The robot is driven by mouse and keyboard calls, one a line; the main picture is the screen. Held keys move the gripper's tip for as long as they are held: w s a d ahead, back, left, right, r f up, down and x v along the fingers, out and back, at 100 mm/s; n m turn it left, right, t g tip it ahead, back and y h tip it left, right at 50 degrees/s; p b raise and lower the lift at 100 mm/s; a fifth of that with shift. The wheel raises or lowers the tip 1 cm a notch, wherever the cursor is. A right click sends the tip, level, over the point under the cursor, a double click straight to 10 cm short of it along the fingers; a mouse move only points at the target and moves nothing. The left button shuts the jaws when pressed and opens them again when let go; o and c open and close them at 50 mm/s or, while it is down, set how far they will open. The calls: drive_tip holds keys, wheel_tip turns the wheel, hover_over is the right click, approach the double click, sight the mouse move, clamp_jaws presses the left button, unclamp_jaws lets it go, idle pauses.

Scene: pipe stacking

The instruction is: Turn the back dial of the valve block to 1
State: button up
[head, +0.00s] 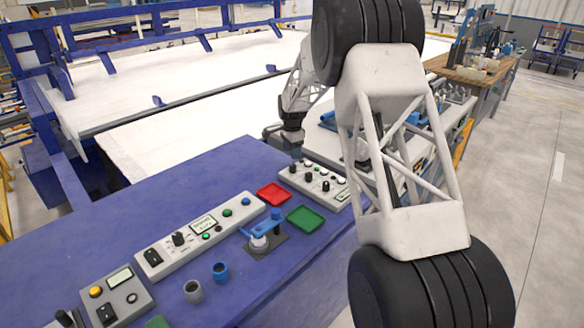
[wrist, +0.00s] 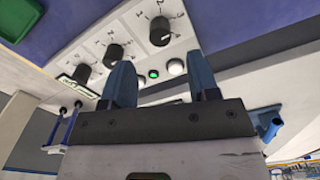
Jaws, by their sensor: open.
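The grey-white block with a row of three black dials (head: 318,188), which looks like the valve block, sits at the far right part of the blue table. Its back dial (head: 293,168) is at the end nearest my gripper (head: 292,146). In the wrist view the back dial (wrist: 160,31) is the rightmost, with small numbers around it; its pointer setting is too small to tell. The middle dial (wrist: 115,55) and front dial (wrist: 82,73) lie to its left. My gripper (wrist: 163,78) is open and empty, its fingers apart from the back dial.
A lit green button (wrist: 153,74) and a white button (wrist: 177,67) lie beside the dials. A red tray (head: 273,194), a green tray (head: 306,218) and a blue-handled valve (head: 262,238) stand nearby. Another control panel (head: 200,232) lies to the left.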

sight(292, 165)
drive_tip(key=shift+f, duration=3.85)
drive_tip(key=c, duration=0.9)
